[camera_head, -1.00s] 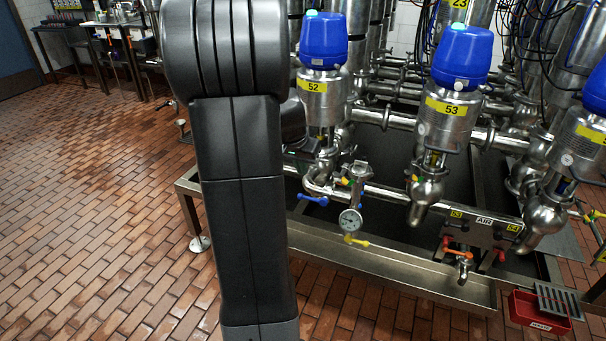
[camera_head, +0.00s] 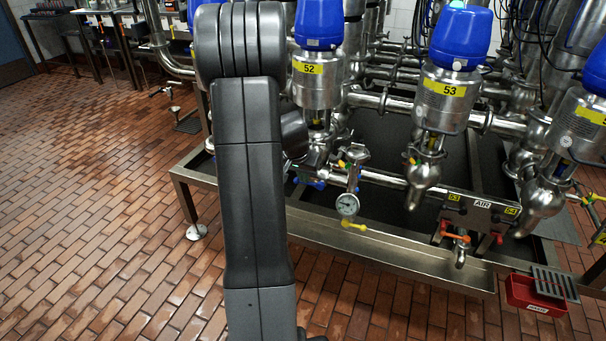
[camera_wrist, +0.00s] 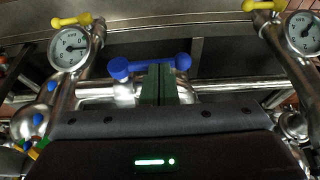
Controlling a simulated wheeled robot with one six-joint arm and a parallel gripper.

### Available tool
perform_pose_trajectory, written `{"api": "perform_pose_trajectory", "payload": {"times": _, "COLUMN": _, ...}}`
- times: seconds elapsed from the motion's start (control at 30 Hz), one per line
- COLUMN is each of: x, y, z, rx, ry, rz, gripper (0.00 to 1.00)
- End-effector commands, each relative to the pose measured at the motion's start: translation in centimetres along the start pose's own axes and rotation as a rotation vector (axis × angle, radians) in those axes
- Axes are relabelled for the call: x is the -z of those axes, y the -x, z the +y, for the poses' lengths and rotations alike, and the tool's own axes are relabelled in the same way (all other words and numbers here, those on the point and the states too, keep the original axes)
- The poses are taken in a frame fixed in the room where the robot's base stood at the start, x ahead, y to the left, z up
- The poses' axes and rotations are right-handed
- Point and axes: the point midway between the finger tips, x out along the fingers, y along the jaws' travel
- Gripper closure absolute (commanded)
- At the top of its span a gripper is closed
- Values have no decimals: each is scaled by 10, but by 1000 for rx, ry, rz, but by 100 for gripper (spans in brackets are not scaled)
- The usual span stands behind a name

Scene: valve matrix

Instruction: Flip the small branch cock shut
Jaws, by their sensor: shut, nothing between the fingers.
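The small cock with the blue lever (camera_wrist: 137,66) sits on the horizontal pipe (camera_wrist: 222,85) in the wrist view. In the head view the lever (camera_head: 318,185) shows only in part, below the valve marked 52. My gripper (camera_wrist: 159,70) is shut and empty. Its dark green fingertips stand in front of the lever's middle and right part, hiding some of it. I cannot tell whether they touch it. In the head view my arm hides most of the gripper.
A pressure gauge (camera_head: 347,204) with a yellow-handled cock (camera_head: 353,225) hangs right of the blue lever. The wrist view shows gauges at left (camera_wrist: 70,47) and right (camera_wrist: 303,33). The frame's metal tray (camera_head: 400,262) runs below. Brick floor lies open at left.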

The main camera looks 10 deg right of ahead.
Motion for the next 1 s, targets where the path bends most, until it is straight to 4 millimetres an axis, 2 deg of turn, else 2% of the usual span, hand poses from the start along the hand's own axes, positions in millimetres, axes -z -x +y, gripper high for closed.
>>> {"api": "perform_pose_trajectory", "payload": {"times": 0.77, "x": -2, "y": -6, "z": -4, "rx": -96, "ry": 38, "rz": 0, "gripper": 100}}
{"api": "perform_pose_trajectory", "payload": {"times": 1.0, "x": -6, "y": -14, "z": -7, "rx": -178, "ry": 73, "rz": 1, "gripper": 100}}
